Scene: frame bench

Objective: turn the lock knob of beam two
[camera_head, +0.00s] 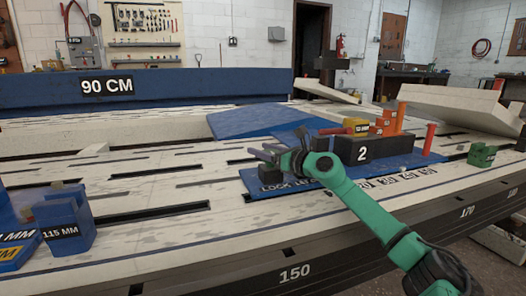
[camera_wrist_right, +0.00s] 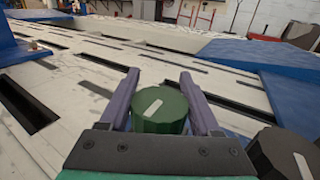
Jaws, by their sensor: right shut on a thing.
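A green knob (camera_wrist_right: 159,110) with a white mark on its top sits between the two purple fingers of my right gripper (camera_wrist_right: 163,95), which is shut on it. In the head view my right gripper (camera_head: 250,156) is over the left end of the blue lettered plate (camera_head: 290,185); I cannot make out the green knob there. A black knob (camera_wrist_right: 280,154) with a white mark stands to the right of the gripper in the wrist view. The dark beam marked 2 (camera_head: 378,148) lies to the right of the gripper. My left gripper is not in view.
Orange and yellow blocks (camera_head: 390,122) are on and around beam two. A blue sloped piece (camera_head: 262,121) lies behind the gripper. Blue blocks (camera_head: 65,225) stand at the left, and a green block (camera_head: 482,156) at the right.

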